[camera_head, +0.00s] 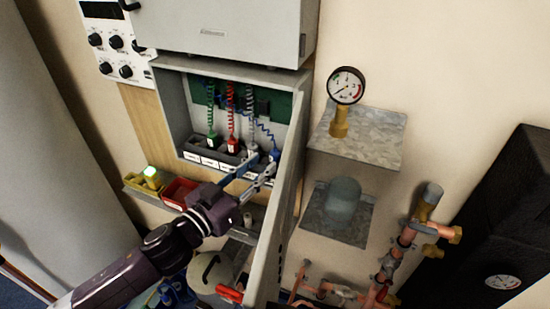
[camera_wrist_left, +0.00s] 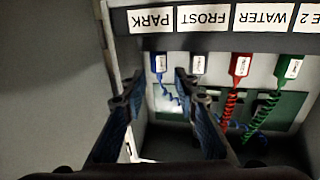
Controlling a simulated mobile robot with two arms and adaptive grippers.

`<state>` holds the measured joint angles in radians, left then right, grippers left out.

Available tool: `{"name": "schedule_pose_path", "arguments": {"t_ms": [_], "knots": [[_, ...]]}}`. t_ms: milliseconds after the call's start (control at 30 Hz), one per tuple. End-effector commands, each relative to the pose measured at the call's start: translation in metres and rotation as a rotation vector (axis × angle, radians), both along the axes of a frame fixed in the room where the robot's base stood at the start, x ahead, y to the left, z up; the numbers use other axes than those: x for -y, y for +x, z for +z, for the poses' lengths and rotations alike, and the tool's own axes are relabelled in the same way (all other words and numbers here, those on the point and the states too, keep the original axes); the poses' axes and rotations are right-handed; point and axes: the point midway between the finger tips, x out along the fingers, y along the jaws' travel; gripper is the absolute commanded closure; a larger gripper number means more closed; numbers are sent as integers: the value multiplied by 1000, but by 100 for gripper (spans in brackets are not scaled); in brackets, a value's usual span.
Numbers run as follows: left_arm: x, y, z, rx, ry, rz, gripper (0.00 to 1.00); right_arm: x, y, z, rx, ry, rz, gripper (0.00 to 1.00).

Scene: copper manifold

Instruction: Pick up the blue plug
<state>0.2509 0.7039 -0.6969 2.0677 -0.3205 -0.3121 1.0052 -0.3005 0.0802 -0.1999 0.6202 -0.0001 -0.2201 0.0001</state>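The blue plug (camera_head: 275,155) stands at the right end of the row of plugs inside the open grey cabinet, with a coiled blue cord. It also shows in the left wrist view (camera_wrist_left: 159,64), where the picture is upside down, near the PARK label. My left gripper (camera_head: 252,170) reaches into the cabinet from the lower left. In the left wrist view its two fingers (camera_wrist_left: 158,88) are spread, and the blue plug shows beyond the gap between the tips. Nothing is seen held. Whether a finger touches the plug cannot be told. My right gripper is not in view.
White (camera_head: 252,150), red (camera_head: 233,145) and green (camera_head: 212,140) plugs stand left of the blue one. The cabinet's open door (camera_head: 285,205) stands close right of my left gripper. A red bin (camera_head: 180,192) and a yellow tray (camera_head: 142,184) sit at the lower left.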

Motion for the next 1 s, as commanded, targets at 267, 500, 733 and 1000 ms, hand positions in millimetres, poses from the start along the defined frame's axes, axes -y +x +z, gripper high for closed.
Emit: {"name": "schedule_pose_path", "arguments": {"t_ms": [267,500,733,1000], "knots": [[16,23,3,1,0,0,72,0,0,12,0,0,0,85],[33,47,0,0,0,2,72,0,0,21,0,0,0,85],[36,52,-2,0,1,2,72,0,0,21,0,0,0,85],[35,52,-2,0,1,2,90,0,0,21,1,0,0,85]]}}
